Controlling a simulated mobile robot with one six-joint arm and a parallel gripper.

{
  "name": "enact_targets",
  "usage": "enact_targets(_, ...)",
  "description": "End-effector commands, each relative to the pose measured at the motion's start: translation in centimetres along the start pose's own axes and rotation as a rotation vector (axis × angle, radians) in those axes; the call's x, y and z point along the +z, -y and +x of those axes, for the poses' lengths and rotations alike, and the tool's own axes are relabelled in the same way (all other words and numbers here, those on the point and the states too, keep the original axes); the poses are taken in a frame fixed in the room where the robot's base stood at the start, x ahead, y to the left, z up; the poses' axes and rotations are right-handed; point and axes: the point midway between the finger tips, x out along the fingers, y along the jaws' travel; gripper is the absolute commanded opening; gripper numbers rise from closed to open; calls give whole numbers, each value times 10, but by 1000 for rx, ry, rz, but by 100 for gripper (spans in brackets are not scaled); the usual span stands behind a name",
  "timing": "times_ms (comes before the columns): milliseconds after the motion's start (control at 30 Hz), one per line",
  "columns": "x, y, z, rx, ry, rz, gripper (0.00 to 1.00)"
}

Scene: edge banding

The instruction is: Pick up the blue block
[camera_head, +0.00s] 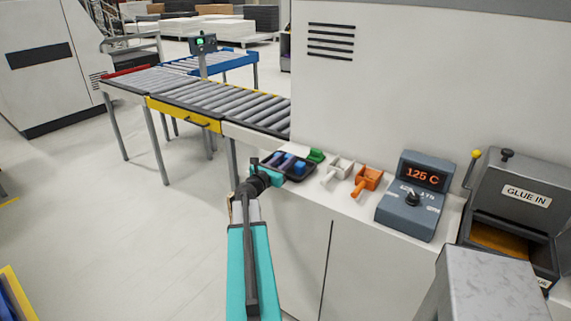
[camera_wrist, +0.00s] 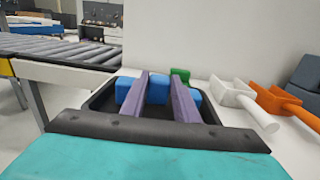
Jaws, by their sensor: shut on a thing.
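My gripper (camera_head: 283,162) reaches into a black tray (camera_head: 311,172) on the white worktop. In the wrist view, its two purple fingers (camera_wrist: 160,92) point forward over the same tray (camera_wrist: 97,102). A blue block (camera_wrist: 158,89) sits between the fingers, and they are shut on it. Blue also shows outside the left finger and outside the right finger; I cannot tell whether this is the same block or separate ones. In the head view, blue (camera_head: 300,168) shows at the tray's right part. The block's underside is hidden, so I cannot tell whether it touches the tray floor.
A green piece (camera_head: 316,156) stands just behind the tray. A white scoop (camera_head: 337,172) and an orange scoop (camera_head: 366,180) lie to the right, then a control box reading 125 C (camera_head: 411,195). A roller conveyor (camera_head: 225,103) is at the left. A tall white wall rises behind.

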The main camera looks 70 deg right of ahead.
Motion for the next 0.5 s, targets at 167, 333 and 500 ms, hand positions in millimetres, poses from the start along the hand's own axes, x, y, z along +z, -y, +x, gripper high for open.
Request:
enact_targets(167, 17, 0, 0, 0, 1, 3, 5)
enact_targets(333, 19, 2, -22, 1, 0, 0, 5)
enact_targets(500, 19, 2, -49, 1, 1, 1, 5)
